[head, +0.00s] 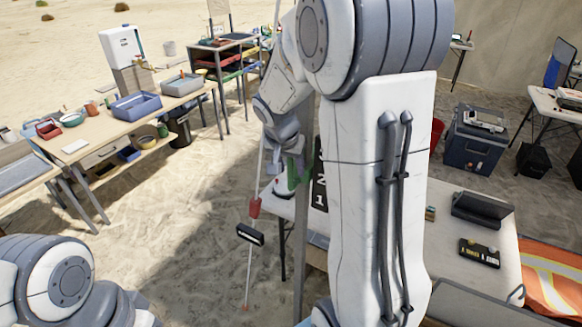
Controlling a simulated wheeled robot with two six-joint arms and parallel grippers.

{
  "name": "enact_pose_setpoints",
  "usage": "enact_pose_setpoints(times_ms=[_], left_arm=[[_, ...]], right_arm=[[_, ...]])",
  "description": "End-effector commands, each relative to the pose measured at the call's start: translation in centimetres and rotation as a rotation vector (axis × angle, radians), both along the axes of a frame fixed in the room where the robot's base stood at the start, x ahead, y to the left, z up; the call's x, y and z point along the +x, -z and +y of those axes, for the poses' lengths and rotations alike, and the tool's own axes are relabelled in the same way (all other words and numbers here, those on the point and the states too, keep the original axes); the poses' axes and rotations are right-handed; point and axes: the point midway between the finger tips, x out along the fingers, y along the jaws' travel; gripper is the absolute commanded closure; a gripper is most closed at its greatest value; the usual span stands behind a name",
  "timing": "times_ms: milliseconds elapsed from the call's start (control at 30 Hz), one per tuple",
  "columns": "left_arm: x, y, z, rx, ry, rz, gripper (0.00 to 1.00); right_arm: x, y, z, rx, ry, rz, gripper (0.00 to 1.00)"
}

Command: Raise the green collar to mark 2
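The green collar (308,163) shows as a partly hidden green shape by a grey upright post (301,225). A black strip with white numerals 2 and 1 (320,188) stands just right of it; its upper part is hidden behind my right arm. My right gripper (289,172) is at the collar, overlapping it in the head view. Its fingertips are small and partly covered, so I cannot tell whether they are closed on the collar. The collar's exact height against the marks is also unclear. My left arm shows at the lower left; its gripper is out of view.
A thin slanted rod with a red piece (254,207) and a black-and-white block (250,234) is left of the post. A table (470,210) with dark devices stands to the right. A long table with bins (137,105) is far left. Open sand lies between.

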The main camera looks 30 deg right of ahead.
Motion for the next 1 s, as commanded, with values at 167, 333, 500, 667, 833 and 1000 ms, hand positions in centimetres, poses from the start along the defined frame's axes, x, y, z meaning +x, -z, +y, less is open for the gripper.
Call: enact_pose_setpoints(times_ms=[167,333,500,667,833,1000], left_arm=[[0.0,0.0,0.0,0.000,0.000,0.000,0.50],[0.0,0.2,0.0,0.000,0.000,0.000,0.50],[0.0,0.9,0.0,0.000,-0.001,0.000,0.50],[0.0,1.8,0.0,0.000,-0.003,0.000,0.50],[0.0,2.5,0.0,0.000,-0.004,0.000,0.50],[0.0,2.7,0.0,0.000,-0.005,0.000,0.50]], right_arm=[[0.0,0.1,0.0,0.001,0.000,0.001,0.50],[-0.1,-0.3,0.1,0.000,0.000,-0.001,0.50],[-0.6,-2.4,0.8,-0.001,-0.001,-0.007,0.50],[-1.3,-5.4,1.8,-0.001,0.000,-0.009,0.50],[-2.0,-8.1,2.7,0.000,-0.001,-0.005,0.50],[-2.5,-9.5,3.1,0.000,0.001,-0.002,0.50]])
